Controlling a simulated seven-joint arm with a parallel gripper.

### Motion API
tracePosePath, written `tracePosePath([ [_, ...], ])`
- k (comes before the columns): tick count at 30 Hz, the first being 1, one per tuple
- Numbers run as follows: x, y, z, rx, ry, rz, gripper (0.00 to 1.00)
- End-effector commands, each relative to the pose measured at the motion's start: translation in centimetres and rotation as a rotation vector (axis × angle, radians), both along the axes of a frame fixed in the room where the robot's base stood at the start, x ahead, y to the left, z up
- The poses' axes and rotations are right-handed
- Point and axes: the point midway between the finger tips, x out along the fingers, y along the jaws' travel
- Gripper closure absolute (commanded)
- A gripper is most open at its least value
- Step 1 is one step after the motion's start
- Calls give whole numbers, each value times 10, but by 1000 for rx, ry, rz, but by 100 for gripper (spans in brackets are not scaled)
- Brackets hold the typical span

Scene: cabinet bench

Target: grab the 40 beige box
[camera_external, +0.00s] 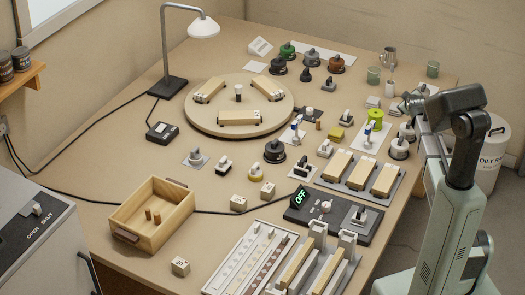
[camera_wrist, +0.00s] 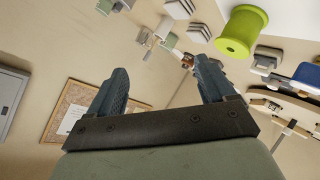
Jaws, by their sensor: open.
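Three small beige boxes with dark marks stand on the bench in the external view. One box (camera_external: 180,266) is near the front edge, another box (camera_external: 238,203) is right of the wooden drawer box, and the third box (camera_external: 267,191) is just behind that one. Their numbers are too small to read surely, so I cannot tell which is 40. My gripper (camera_external: 411,104) is raised at the bench's right side, far from all three. In the wrist view my gripper (camera_wrist: 163,72) is open, with nothing between its fingers. I make out no beige box there.
An open wooden box (camera_external: 178,222) holds small brown pegs. A black OFF panel (camera_external: 338,212) and slotted racks (camera_external: 250,258) lie to the right of the boxes. A round board (camera_external: 270,120) and lamp (camera_external: 200,25) are behind. A lime spool (camera_external: 375,117) stands near my gripper.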

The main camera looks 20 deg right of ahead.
Motion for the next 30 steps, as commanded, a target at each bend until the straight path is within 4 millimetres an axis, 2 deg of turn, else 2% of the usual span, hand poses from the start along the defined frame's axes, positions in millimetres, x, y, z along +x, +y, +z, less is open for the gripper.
tracePosePath([
  [1, 8, 25, 1, 18, 22, 22, 17],
  [6, 22, 99, -11, 89, 129, 73, 17],
  [14, 24, 220, -25, 178, 309, 151, 17],
  [18, 14, 292, -29, 215, 423, 195, 17],
  [23, -6, 372, -32, 245, 559, 244, 17],
  [30, -54, 486, -29, 255, 769, 311, 17],
])
